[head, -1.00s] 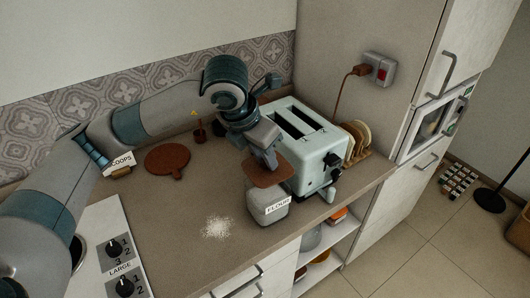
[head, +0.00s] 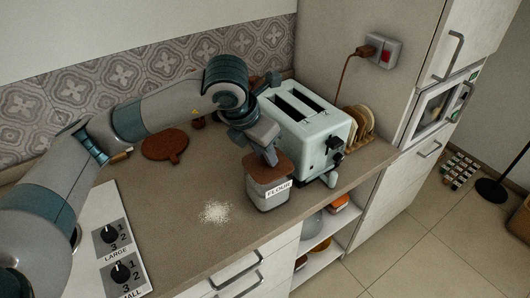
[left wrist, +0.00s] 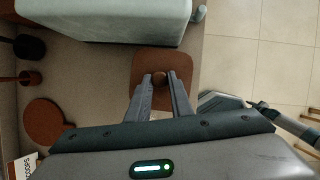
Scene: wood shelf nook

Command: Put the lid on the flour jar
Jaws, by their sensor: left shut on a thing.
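The flour jar (head: 266,199) is a squat grey jar with a white FLOUR label, near the counter's front edge beside the toaster. The brown square lid (head: 266,169) is over the jar's mouth, roughly lined up with it. It looks down on the rim, but I cannot tell whether it is fully seated. My left gripper (head: 269,157) is above the lid, shut on its round knob. In the left wrist view the knob (left wrist: 159,78) is between the fingertips, and the lid (left wrist: 147,66) hides the jar.
A pale toaster (head: 302,122) stands right behind the jar, with a toast rack (head: 358,128) beyond it. Spilled flour (head: 216,212) lies to the left. A round brown board (head: 165,145) is further back. Open shelves (head: 325,245) are below the counter edge.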

